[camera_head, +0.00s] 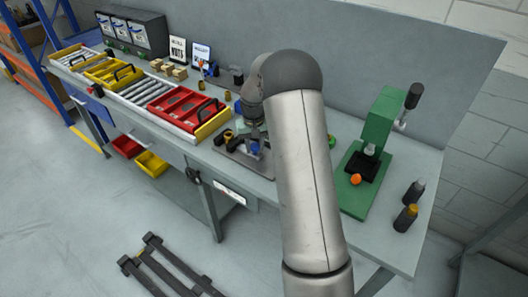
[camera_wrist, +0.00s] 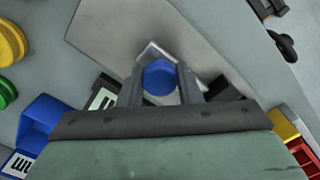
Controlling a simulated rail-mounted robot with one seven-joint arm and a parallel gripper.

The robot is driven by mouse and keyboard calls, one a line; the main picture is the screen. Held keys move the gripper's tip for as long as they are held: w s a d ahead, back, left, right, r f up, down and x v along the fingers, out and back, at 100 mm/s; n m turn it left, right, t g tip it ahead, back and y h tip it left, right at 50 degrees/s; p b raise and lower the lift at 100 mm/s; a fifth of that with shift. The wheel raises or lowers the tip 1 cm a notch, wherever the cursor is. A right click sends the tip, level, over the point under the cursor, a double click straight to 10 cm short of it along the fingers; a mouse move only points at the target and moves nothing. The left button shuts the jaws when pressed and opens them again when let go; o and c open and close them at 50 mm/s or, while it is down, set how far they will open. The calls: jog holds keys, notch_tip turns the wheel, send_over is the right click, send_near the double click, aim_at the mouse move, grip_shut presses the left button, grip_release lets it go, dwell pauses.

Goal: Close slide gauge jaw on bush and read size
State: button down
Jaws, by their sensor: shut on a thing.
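In the wrist view, my gripper (camera_wrist: 160,84) has its two fingers on either side of a round blue knob (camera_wrist: 159,76) and is shut on it. A pale metal piece (camera_wrist: 152,52) shows just behind the knob. Both lie over a grey plate (camera_wrist: 112,30). In the head view, a blue part (camera_head: 254,148) shows low on the dark plate (camera_head: 246,163) beside my arm. The jaw faces and any bush between them are hidden, and no scale reading can be made out.
A red tray (camera_head: 176,107) and yellow tray (camera_head: 109,73) sit on the roller track to the left. A green press (camera_head: 377,130) stands right of my arm, with two dark bottles (camera_head: 406,218) near the bench's right end. Yellow-and-black pieces (camera_head: 228,136) stand close to the plate.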

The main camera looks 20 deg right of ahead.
aim_at(252, 144)
jog(key=shift+w+a+r, duration=0.25)
jog(key=shift+w, duration=0.25)
jog(key=c, duration=1)
grip_release()
jog(key=shift+w+a+f, duration=0.1)
jog(key=shift+c, duration=0.2)
jog(key=shift+a, duration=0.1)
jog(key=shift+f, duration=0.1)
jog(key=shift+d+r, duration=0.2)
jog(key=shift+r, duration=0.25)
notch_tip(252, 144, up, 17)
jog(key=b, duration=0.2)
jog(key=shift+f, duration=0.2)
